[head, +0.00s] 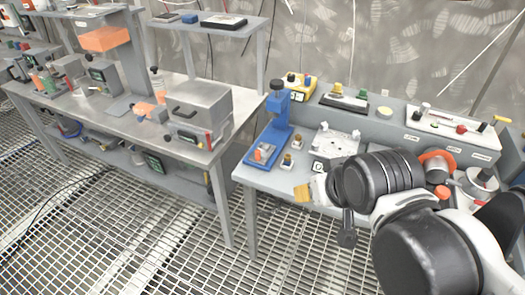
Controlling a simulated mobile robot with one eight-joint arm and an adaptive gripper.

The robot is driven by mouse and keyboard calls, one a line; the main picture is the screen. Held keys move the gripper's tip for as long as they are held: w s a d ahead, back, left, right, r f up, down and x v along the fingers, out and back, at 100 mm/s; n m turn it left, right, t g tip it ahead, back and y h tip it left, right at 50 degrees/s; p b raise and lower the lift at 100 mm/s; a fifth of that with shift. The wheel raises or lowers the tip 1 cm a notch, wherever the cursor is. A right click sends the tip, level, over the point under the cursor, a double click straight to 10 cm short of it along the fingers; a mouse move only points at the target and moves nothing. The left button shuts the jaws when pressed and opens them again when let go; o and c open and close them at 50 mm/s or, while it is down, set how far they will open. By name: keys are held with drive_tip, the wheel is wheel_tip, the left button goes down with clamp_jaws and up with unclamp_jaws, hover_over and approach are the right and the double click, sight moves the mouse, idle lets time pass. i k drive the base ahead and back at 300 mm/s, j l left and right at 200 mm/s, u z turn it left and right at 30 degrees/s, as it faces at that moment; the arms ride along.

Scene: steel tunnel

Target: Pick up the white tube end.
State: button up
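I cannot make out the white tube end for certain. A small white piece (318,190) lies at the front edge of the right bench, partly hidden by my arm. A thin white tube (353,35) hangs on the back wall. My arm comes in from the lower right and covers part of the right bench. What looks like my gripper (341,212) is dark and sits at the arm's left end, close to the small white piece. Its fingers cannot be told apart, so its opening is unclear.
The right bench (262,180) carries a blue stand (271,130), a white plate (334,141) and small fittings. A white panel with knobs (450,122) stands at its back right. A grey box (199,112) sits on the left bench. The grated floor (190,255) in front is clear.

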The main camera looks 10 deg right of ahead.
sight(298, 137)
drive_tip(key=i+j+z, duration=0.2)
drive_tip(key=j+z, duration=0.15)
drive_tip(key=j, duration=1.25)
drive_tip(key=j+z, duration=0.4)
drive_tip(key=j, duration=1.25)
